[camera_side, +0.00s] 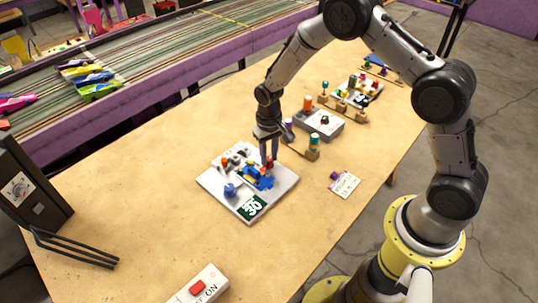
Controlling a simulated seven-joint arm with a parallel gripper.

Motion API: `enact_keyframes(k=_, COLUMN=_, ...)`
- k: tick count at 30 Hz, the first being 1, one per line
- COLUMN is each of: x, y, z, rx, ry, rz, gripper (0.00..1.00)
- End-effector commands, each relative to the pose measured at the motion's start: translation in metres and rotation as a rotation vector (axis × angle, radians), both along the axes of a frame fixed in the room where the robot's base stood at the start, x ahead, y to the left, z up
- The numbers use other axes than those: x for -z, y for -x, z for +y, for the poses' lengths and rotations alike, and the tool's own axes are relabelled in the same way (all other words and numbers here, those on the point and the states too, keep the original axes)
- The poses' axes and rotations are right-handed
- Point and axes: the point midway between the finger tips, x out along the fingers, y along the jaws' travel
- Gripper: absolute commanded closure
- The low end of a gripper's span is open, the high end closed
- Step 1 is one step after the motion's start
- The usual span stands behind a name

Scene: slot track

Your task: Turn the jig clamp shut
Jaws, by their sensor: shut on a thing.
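The jig (258,178) is a blue fixture on a grey square board (215,186) near the middle of the table. A blue knob (230,190) stands at its front left, and small orange and grey parts sit at its back left. My gripper (269,163) points down at the back right of the jig. Its fingers are shut on a small red part that looks like the jig clamp. The fingers cover much of it, so its turn angle cannot be told.
A paper card (344,185) lies to the right. A red-button box (199,288) is at the front.

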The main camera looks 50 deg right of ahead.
Motion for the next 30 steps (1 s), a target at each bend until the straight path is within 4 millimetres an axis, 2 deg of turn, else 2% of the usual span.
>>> enact_keyframes(k=6, x=-0.001, y=-0.001, z=0.000, rx=0.003, ry=0.000, rz=-0.002, gripper=1.00)
enact_keyframes(k=7, x=-0.001, y=-0.001, z=0.000, rx=0.003, ry=0.000, rz=-0.002, gripper=0.63)
enact_keyframes(k=11, x=-0.001, y=-0.001, z=0.000, rx=0.002, ry=0.000, rz=-0.002, gripper=0.40)
enact_keyframes(k=20, x=-0.001, y=0.000, z=0.000, rx=0.001, ry=-0.001, rz=-0.001, gripper=0.39)
enact_keyframes(k=23, x=-0.006, y=-0.001, z=0.000, rx=0.001, ry=0.000, rz=-0.003, gripper=0.39)
enact_keyframes(k=26, x=-0.019, y=-0.001, z=0.000, rx=0.001, ry=-0.001, rz=-0.005, gripper=0.39)
enact_keyframes(k=30, x=-0.047, y=-0.002, z=0.000, rx=0.001, ry=0.000, rz=-0.006, gripper=0.39)
